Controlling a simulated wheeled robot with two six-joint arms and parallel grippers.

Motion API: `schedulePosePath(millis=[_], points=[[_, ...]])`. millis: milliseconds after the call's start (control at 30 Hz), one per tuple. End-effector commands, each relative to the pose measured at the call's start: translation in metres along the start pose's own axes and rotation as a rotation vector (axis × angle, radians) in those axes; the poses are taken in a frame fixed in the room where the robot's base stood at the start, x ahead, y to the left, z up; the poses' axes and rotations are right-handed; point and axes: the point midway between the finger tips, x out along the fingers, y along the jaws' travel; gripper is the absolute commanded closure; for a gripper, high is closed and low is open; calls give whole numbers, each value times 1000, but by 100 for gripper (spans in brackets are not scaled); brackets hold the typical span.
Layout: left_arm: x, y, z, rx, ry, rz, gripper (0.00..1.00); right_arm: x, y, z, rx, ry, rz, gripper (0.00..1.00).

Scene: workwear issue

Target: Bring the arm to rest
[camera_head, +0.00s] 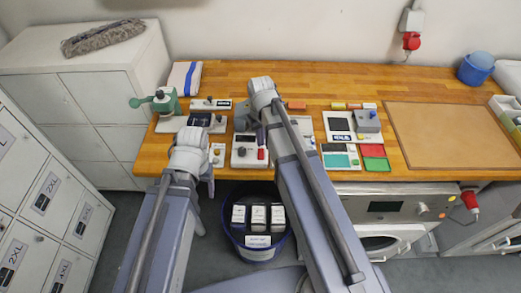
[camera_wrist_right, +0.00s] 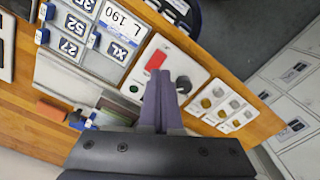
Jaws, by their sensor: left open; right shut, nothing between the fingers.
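My left gripper (camera_head: 202,205) hangs in front of the worktop's front edge, near the dark blue bin. It is partly hidden behind my left arm, and it is open and empty. My right gripper (camera_head: 260,132) is over the worktop, mostly hidden by my right arm in the head view. In the right wrist view its two purple fingers (camera_wrist_right: 158,103) are together with nothing between them. They are above or beside a white panel (camera_wrist_right: 147,65) with a red piece and a dark knob. Whether they touch it I cannot tell.
The wooden worktop (camera_head: 300,74) carries a green press (camera_head: 165,101), stamp pads, several small trays and a brown board (camera_head: 450,138). The blue bin (camera_head: 258,251) with white boxes stands on the floor below. Lockers (camera_head: 48,195) are at the left. A machine (camera_head: 385,212) is under the worktop.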

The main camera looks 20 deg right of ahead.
Motion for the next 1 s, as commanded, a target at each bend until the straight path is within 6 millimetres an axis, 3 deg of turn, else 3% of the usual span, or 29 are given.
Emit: schedulePosePath(millis=[267, 500, 633, 800, 1000], points=[[4, 0, 0, 0, 0, 0, 31, 4, -9, 6, -6, -3, 3, 100], [30, 3, -2, -1, 0, 0, 31, 30, -90, 68, -60, -37, 50, 100], [39, 4, -2, -1, 0, 0, 31, 39, -120, 98, -80, -48, 78, 100], [43, 4, -2, -1, 0, 0, 31, 42, -136, 114, -89, -54, 97, 100], [42, 4, -2, -1, 0, 0, 31, 41, -136, 114, -87, -55, 99, 100]])
